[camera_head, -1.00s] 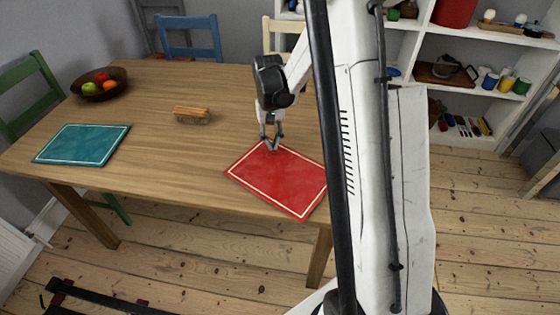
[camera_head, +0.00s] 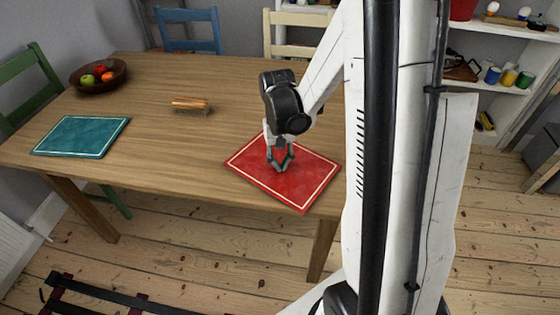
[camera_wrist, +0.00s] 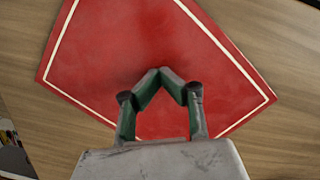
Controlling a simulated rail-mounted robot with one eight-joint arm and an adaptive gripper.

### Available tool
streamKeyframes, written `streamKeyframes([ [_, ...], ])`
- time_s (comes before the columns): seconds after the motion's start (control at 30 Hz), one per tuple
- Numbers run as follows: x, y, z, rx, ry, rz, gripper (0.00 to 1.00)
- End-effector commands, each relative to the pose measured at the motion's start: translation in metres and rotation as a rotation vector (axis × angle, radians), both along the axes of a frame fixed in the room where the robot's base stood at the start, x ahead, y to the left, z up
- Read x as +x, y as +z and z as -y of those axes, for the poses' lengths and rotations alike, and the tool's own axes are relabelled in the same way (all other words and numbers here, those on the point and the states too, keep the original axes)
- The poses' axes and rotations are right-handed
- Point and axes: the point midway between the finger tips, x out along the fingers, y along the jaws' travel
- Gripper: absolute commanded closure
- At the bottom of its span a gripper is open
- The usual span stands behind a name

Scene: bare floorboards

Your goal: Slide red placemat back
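The red placemat (camera_head: 312,170) with a pale border line lies flat on the wooden table, its near corner close to the front edge. It also fills much of the wrist view (camera_wrist: 130,45), with wood showing around it. My gripper (camera_head: 281,168) points down over the middle part of the placemat. In the wrist view the green-sided fingers (camera_wrist: 160,72) lean together and their tips meet, with nothing seen between them. The tips are at or just above the mat; I cannot tell if they touch it. My arm hides a little of the table's right end.
A teal placemat (camera_head: 82,136) lies at the table's left. A fruit bowl (camera_head: 98,78) stands at the back left, and a small wooden-topped item (camera_head: 190,103) sits mid-table. The table (camera_head: 170,145) is clear behind the red placemat. Chairs stand along the back and left.

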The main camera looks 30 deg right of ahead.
Motion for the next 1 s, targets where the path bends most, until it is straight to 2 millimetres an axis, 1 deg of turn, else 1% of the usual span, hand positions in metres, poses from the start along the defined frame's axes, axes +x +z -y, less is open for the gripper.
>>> streamKeyframes([
  [0.37,0.000,-0.002,0.000,0.000,0.000,-0.001,1.00],
  [0.47,0.008,-0.002,0.003,0.000,0.000,0.000,1.00],
  [0.6,0.023,-0.002,0.009,0.000,-0.001,0.000,1.00],
  [0.63,0.024,-0.002,0.009,0.000,-0.001,0.000,1.00],
  [0.9,0.023,-0.001,0.009,0.000,0.000,0.000,1.00],
  [1.0,0.022,0.004,0.008,0.000,0.000,0.000,1.00],
])
